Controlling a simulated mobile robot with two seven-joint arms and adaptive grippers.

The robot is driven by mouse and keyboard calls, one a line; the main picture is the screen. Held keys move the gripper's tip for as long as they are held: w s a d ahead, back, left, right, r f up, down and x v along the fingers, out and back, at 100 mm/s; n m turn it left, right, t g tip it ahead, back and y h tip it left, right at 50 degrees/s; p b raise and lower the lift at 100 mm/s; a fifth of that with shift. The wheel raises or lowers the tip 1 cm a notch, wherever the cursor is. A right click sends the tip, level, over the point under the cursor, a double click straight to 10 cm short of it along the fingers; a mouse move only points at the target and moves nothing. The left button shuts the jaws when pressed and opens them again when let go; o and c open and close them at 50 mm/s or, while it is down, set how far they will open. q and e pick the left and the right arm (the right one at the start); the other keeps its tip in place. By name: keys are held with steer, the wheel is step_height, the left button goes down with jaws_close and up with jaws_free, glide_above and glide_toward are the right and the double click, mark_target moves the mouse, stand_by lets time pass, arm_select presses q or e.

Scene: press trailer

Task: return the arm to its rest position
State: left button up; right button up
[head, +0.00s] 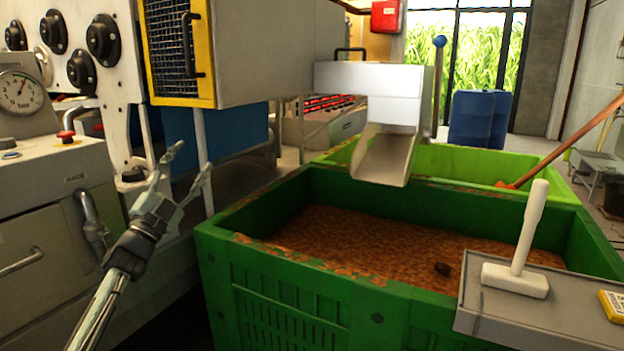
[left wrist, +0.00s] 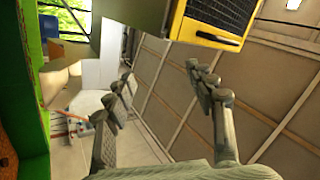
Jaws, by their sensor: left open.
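My left gripper (head: 188,164) is raised in front of the press machine, left of the dark green crate (head: 300,308). Its two fingers are spread apart and nothing is between them. In the left wrist view the open fingers (left wrist: 160,88) also show, with free space between them. My left arm comes up from the bottom left of the head view. My right gripper does not show in either view.
The press machine (head: 30,232) with gauge and knobs stands close on the left. A yellow-framed grille (head: 178,50) hangs above the gripper. A metal chute (head: 385,155) overhangs the crate, which holds brown pulp. A white mallet (head: 516,279) rests on a grey tray (head: 500,318).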

arm_select(q)
steer(key=w+a+f+n+g+y, duration=0.5)
steer(key=a+f+n+y, duration=0.6)
steer(key=f, duration=0.1)
steer(key=s+a+f+n+g+y, duration=0.1)
steer(key=s+f+n+g, duration=0.2)
steer(key=f, duration=0.5)
steer(key=s+a+f+n+g+y, duration=0.15)
steer(key=f+g, duration=0.25)
steer(key=f, duration=0.4)
steer(key=s+d+f+g+h, duration=0.1)
steer(key=s+d+f+g, duration=0.15)
steer(key=s+f, duration=0.85)
steer(key=s+d+f+g+h, duration=0.1)
steer(key=s+d+f+g, duration=0.15)
steer(key=s+f, duration=0.75)
steer(key=s+d+f+g, duration=0.1)
steer(key=s+d+f, duration=0.1)
steer(key=s+f, duration=0.4)
steer(key=s+d+f+g+h, duration=0.1)
steer(key=s+f, duration=0.5)
steer(key=s, duration=0.7)
steer(key=s+d+f+g, duration=0.2)
steer(key=s+d+f, duration=0.2)
steer(key=s, duration=0.5)
step_height(320, 180, down, 2)
steer(key=shift+s+m, duration=0.3)
steer(key=shift+m, duration=0.15)
steer(key=shift+h, duration=0.25)
steer(key=shift+c, duration=0.3)
